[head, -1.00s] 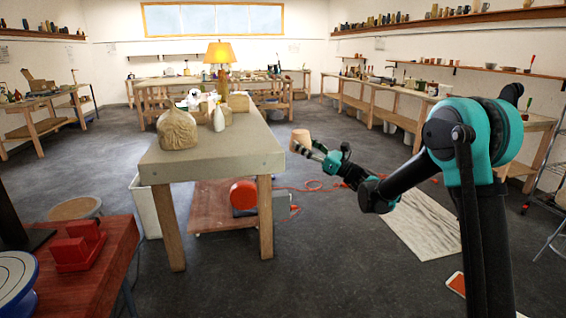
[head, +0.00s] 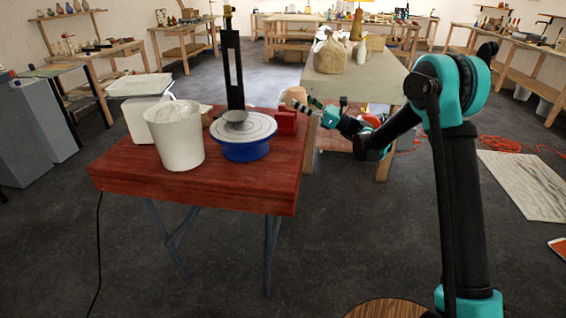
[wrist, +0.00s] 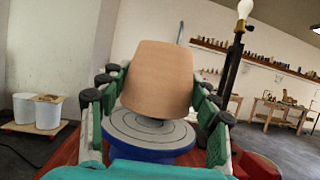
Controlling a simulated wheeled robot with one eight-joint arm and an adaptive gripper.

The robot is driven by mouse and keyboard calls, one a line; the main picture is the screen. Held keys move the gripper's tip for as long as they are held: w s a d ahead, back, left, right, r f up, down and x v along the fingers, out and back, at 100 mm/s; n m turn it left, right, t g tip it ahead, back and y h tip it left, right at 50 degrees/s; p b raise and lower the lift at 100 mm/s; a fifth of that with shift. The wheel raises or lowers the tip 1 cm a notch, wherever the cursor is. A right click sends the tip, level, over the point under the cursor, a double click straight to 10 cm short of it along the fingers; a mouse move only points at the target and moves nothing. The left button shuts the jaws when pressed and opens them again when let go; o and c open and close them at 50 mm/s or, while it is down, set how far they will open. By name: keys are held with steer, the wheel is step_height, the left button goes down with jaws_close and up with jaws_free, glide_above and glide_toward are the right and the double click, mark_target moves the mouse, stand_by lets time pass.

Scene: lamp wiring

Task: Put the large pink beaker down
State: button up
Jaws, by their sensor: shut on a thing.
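The large pink beaker (wrist: 158,80) is a plain peach-pink, tapered vessel. In the wrist view my gripper (wrist: 155,100) is shut on it, with green-and-black fingers on both sides. In the head view the beaker (head: 293,96) shows small at the tip of my gripper (head: 307,104), which points left near the right end of the red table (head: 190,192). The beaker appears held above table height there. Its underside and inside are hidden.
A grey-topped workbench (head: 345,85) stands behind my gripper.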

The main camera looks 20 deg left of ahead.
step_height(320, 180, down, 2)
steer(key=s+a+g, duration=0.1)
steer(key=s+g, duration=0.1)
steer(key=n, duration=0.1)
glide_above(293, 161)
steer(key=shift+h, duration=0.3)
step_height(293, 161, down, 16)
steer(key=shift+r, duration=0.1)
steer(key=shift+f, duration=2.25)
steer(key=shift+f, duration=0.15)
steer(key=o, duration=1.3)
